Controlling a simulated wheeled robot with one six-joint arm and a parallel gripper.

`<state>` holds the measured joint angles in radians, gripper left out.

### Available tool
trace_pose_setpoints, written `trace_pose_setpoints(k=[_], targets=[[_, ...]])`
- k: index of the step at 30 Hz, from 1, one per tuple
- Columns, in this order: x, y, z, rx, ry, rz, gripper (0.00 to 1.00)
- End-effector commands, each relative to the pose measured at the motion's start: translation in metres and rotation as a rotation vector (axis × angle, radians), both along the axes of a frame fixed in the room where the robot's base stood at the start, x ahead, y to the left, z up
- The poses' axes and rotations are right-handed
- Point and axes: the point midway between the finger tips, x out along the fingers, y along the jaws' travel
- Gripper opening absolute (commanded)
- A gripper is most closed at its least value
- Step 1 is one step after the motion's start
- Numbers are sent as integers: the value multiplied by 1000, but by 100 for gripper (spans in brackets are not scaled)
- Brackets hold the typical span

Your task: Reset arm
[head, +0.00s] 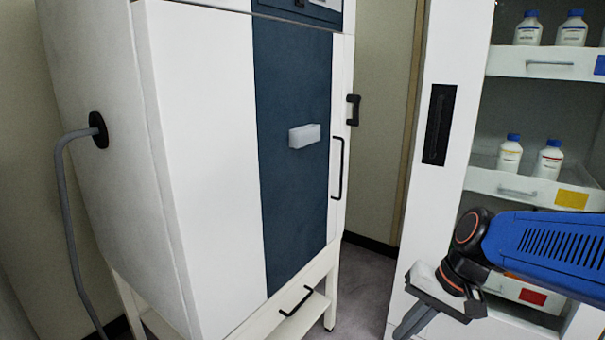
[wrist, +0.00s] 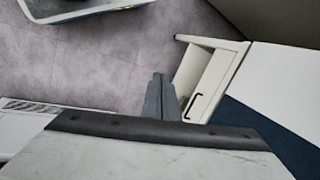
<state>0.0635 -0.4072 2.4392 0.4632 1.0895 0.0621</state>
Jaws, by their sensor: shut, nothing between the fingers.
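My gripper (head: 408,331) is at the lower right in the head view, at the end of my blue arm, in front of the open-shelved cabinet. Its fingers point down and are shut with nothing between them. In the wrist view the closed fingertips (wrist: 158,78) show at the middle, above the grey floor. The freeze dryer (head: 200,130) stands at the left, white with a dark blue front panel. Its door and lower drawer look closed. My gripper is apart from it.
The shelf cabinet (head: 425,200) holds several blue-capped white bottles (head: 509,155) on pull-out shelves with coloured labels. A grey hose (head: 70,210) runs from the dryer's left side. Grey floor (head: 365,285) lies free between dryer and cabinet. The dryer's lower drawer (wrist: 205,85) shows near the fingers.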

Motion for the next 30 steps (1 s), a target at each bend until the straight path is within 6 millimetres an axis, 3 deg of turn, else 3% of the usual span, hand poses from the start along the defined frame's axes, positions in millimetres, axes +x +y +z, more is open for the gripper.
trace_pose_setpoints(k=[6, 15, 21, 30], targets=[[-33, -28, 8, -176, -146, 101, 0], [-64, -67, 21, -399, -326, 211, 0], [-72, -79, 25, -469, -380, 243, 0], [-72, -81, 25, -478, -385, 248, 0]])
